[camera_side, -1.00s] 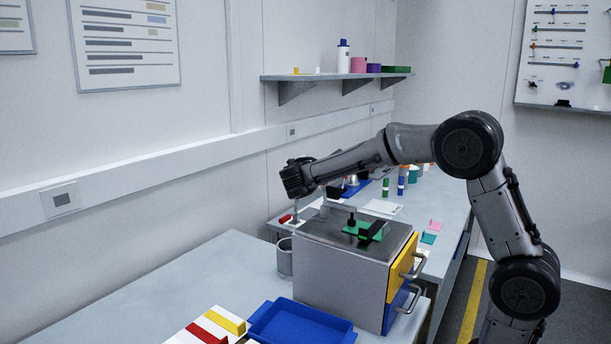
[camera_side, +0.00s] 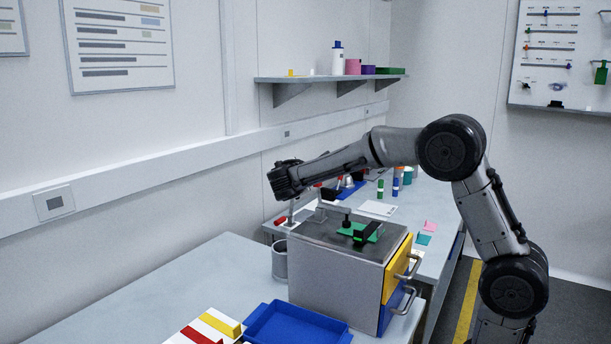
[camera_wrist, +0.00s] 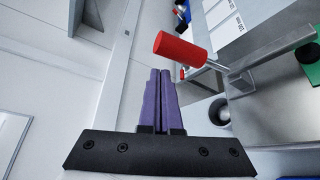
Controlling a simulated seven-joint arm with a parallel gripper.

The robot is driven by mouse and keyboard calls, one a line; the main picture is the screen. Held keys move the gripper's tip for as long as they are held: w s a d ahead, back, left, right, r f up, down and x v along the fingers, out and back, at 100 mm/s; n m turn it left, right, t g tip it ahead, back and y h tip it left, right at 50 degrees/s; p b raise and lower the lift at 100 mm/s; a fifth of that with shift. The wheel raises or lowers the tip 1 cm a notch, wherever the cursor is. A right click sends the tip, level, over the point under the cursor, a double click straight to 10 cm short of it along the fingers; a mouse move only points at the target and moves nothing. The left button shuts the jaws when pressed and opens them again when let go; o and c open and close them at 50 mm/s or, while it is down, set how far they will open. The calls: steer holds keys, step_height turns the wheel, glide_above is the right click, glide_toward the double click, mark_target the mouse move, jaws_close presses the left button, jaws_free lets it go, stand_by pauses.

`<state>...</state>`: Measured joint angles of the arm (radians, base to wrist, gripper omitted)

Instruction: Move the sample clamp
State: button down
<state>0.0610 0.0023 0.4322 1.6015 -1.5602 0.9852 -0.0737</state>
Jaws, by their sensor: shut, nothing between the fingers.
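The sample clamp is a metal arm (camera_side: 325,207) on top of a grey cabinet, with a red handle (camera_side: 280,221) off the cabinet's left side. Its black foot (camera_side: 346,221) is over a green board (camera_side: 358,232); I cannot tell if it presses on it. My gripper (camera_wrist: 160,72) is shut and empty. In the wrist view its two purple fingers lie together, left of and below the clamp's red handle (camera_wrist: 180,50), apart in the picture. In the side view my gripper's body (camera_side: 285,180) is above the handle; its fingertips are not clear there.
The grey cabinet (camera_side: 335,275) has yellow and blue drawers with protruding handles. A grey cup (camera_side: 280,262) stands at its left. A blue tray (camera_side: 295,328) is in front. The wall is close behind; the left bench top (camera_side: 190,280) is mostly clear.

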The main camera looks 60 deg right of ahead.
steer(key=s+a, duration=0.3)
steer(key=a, duration=0.6)
steer(key=s+d+r+m+g+y, duration=0.25)
steer(key=s+m, duration=0.25)
steer(key=s, duration=1)
steer(key=s+a+f+m+t+y, duration=0.1)
steer(key=s+a+f+m+y, duration=0.4)
steer(key=s+a+f+y, duration=0.6)
steer(key=s+a+f, duration=0.2)
steer(key=a, duration=0.1)
steer(key=shift+a+f+m, duration=0.15)
steer(key=shift+a+m, duration=0.25)
